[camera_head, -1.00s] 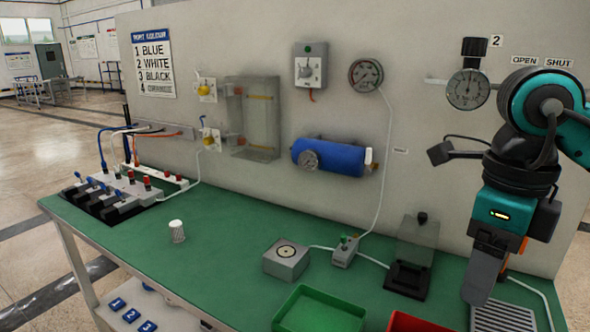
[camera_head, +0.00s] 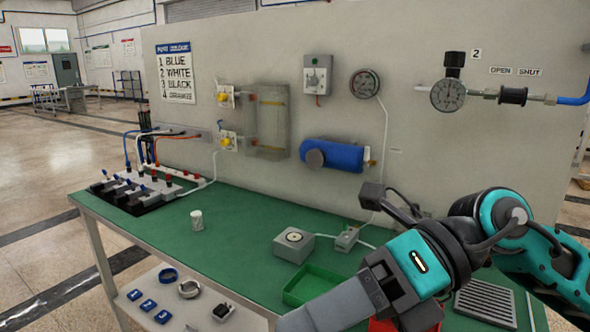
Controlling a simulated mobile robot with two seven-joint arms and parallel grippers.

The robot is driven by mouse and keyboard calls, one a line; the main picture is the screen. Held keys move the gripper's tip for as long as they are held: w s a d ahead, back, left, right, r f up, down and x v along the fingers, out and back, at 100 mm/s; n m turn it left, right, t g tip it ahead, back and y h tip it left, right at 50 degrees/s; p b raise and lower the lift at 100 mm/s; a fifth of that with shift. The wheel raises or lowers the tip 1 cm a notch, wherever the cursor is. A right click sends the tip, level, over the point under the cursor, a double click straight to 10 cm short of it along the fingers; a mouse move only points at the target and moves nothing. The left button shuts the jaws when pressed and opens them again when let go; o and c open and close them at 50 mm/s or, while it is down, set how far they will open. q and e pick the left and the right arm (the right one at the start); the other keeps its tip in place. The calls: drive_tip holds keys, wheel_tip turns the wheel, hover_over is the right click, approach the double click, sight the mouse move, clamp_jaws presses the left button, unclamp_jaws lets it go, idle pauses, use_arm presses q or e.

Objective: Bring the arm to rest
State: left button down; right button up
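My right arm comes in from the right, teal and black, and reaches down and left across the front of the green-topped bench (camera_head: 240,215). My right gripper (camera_head: 318,312) shows as a grey finger at the bottom edge, above the bench front. Its tips are cut off or hidden, so I cannot tell whether it is open or shut. I see nothing held in it. My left gripper is not in view.
A green tray (camera_head: 300,294) and a red tray (camera_head: 384,325) lie close under the arm. The upright panel (camera_head: 430,140) stands behind.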

wheel_tip(320, 180, up, 5)
drive_tip(key=a+m+y, duration=0.3)
drive_tip(key=y, duration=0.3)
drive_tip(key=w+d+r+m+t+y, duration=0.4)
drive_tip(key=w+m+t, duration=0.3)
drive_tip(key=m+t, duration=0.55)
drive_tip(key=w+d+f+m+t+h, duration=0.4)
drive_tip(key=d+f+m+t+h, duration=0.15)
drive_tip(key=m+h, duration=0.45)
drive_tip(key=w+d+f+m+t+h, duration=0.3)
drive_tip(key=d+f+m+t+h, duration=0.35)
drive_tip(key=m, duration=0.55)
drive_tip(key=s+d+f+m+g+h, duration=0.2)
drive_tip(key=f+g+h, duration=0.15)
drive_tip(key=f, duration=0.45)
drive_tip(key=s+d+f+m+g+h, duration=0.2)
drive_tip(key=s+f+m+g+h, duration=0.15)
drive_tip(key=f, duration=0.45)
drive_tip(key=s+d+f+m+g, duration=0.1)
drive_tip(key=s+d+f+g, duration=0.1)
drive_tip(key=s+f+g, duration=1.1)
drive_tip(key=w+a+f+t+y, duration=0.2)
drive_tip(key=w+a+f+t, duration=0.1)
drive_tip(key=f+t, duration=0.5)
drive_tip(key=shift+w+t, duration=0.9)
drive_tip(key=shift+t, duration=0.25)
